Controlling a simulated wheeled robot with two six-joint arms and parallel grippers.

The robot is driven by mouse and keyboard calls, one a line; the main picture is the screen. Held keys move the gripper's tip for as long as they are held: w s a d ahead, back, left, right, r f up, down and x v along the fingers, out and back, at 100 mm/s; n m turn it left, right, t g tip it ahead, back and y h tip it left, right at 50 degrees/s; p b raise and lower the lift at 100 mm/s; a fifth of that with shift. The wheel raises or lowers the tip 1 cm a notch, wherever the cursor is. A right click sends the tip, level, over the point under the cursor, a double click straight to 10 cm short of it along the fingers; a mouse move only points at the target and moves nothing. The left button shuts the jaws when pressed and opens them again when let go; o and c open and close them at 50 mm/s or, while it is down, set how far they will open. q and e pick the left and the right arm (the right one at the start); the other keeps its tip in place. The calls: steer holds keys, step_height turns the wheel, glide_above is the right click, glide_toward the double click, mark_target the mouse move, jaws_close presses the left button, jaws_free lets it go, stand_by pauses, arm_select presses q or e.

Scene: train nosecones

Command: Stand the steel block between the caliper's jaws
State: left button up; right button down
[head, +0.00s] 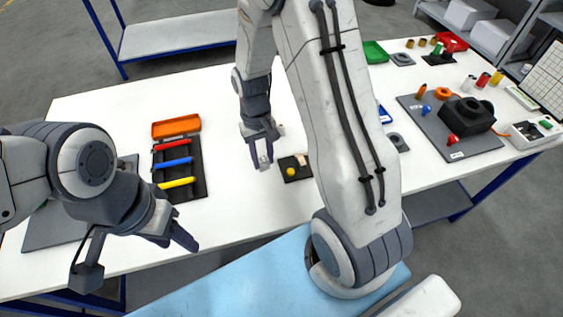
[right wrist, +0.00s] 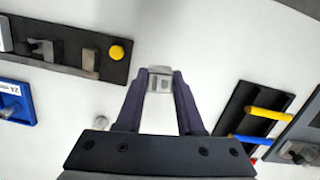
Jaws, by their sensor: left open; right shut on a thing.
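The steel block (right wrist: 159,82) is a small silvery piece between the fingertips of my right gripper (right wrist: 160,76) in the right wrist view. In the head view my right gripper (head: 262,152) hangs over the white table with the block (head: 263,163) at its tips. The caliper (right wrist: 72,62) is a dark base with grey upright jaws and a yellow knob, at upper left in the wrist view. In the head view the caliper (head: 293,176) is just right of the block, partly hidden by my arm. My left gripper (head: 174,236) is open and empty at the table's front left.
A dark tray (head: 203,188) with red, blue and yellow handles and an orange bin (head: 176,126) lie to the left. A blue labelled bin (right wrist: 18,104) is near the caliper. Free table separates block and caliper.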

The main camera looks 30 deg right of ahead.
steer(key=s+d+r+m+t+y+b, duration=0.1)
steer(key=s+d+r+m, duration=0.2)
steer(key=s+d+m, duration=0.5)
steer(key=s+d+r+m+t+y+b, duration=0.15)
steer(key=s+d+m, duration=0.25)
steer(key=m, duration=0.8)
steer(key=shift+g+h, duration=0.25)
steer(key=shift+h, duration=0.1)
steer(key=w+d+f, duration=0.1)
steer(key=w+f, duration=0.1)
steer(key=w, duration=0.1)
steer(key=w+d+f+p, duration=0.1)
steer(key=w+f, duration=0.1)
steer(key=w, duration=0.1)
steer(key=w+d+f+p, duration=0.1)
steer(key=w, duration=0.3)
steer(key=shift+d+f, duration=0.25)
steer(key=shift+f, duration=0.15)
step_height(320, 180, down, 4)
steer(key=shift+f, duration=0.1)
steer(key=shift+f, duration=0.2)
steer(key=c, duration=0.5)
jaws_free()
steer(key=shift+r, duration=0.1)
